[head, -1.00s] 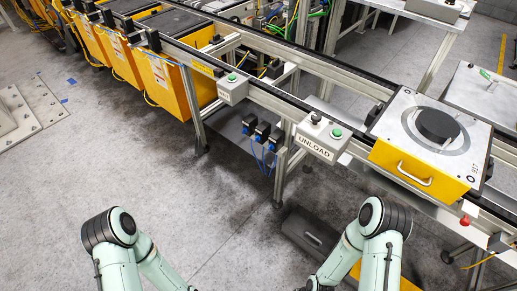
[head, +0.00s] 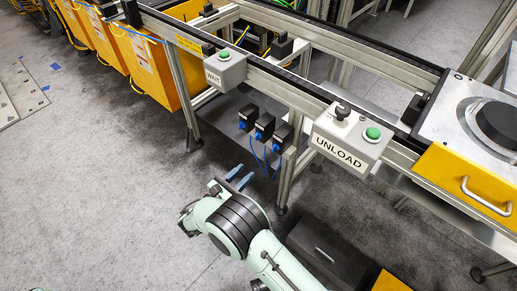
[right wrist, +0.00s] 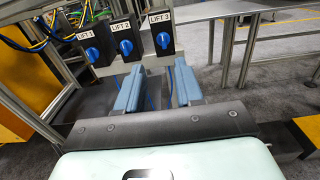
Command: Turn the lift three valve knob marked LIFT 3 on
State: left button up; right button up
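The LIFT 3 valve knob (right wrist: 163,41) is blue, on a black box, rightmost of three labelled valves in the right wrist view. In the head view it is the rightmost blue knob (head: 277,147) under the conveyor rail. Its exact turn angle is too small to tell. My right gripper (head: 240,175) is open and empty, below and left of the valves in the head view. In the right wrist view its two blue fingers (right wrist: 158,84) point toward the valves, apart from them, with the LIFT 3 knob above the gap. My left gripper is out of view.
The LIFT 2 knob (right wrist: 126,47) and LIFT 1 knob (right wrist: 93,54) sit close beside it. Blue hoses hang below the valves. The UNLOAD box (head: 347,137) and WAIT box (head: 225,69) are on the rail above. A conveyor leg (head: 290,178) stands just right.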

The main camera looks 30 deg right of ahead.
aim_at(273, 148)
jog(key=b+x, duration=0.1)
jog(key=x, duration=1.1)
jog(key=shift+s+f+b, duration=0.1)
jog(key=shift+s+b, duration=0.15)
jog(key=shift+b, duration=0.1)
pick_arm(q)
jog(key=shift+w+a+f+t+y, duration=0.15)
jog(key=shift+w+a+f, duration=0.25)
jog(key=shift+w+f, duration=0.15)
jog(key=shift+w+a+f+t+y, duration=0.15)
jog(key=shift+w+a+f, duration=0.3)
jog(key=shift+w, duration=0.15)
pick_arm(e)
jog(key=shift+w+d, duration=0.2)
jog(key=shift+d, duration=0.35)
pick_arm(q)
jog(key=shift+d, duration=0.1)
pick_arm(e)
grip_shut()
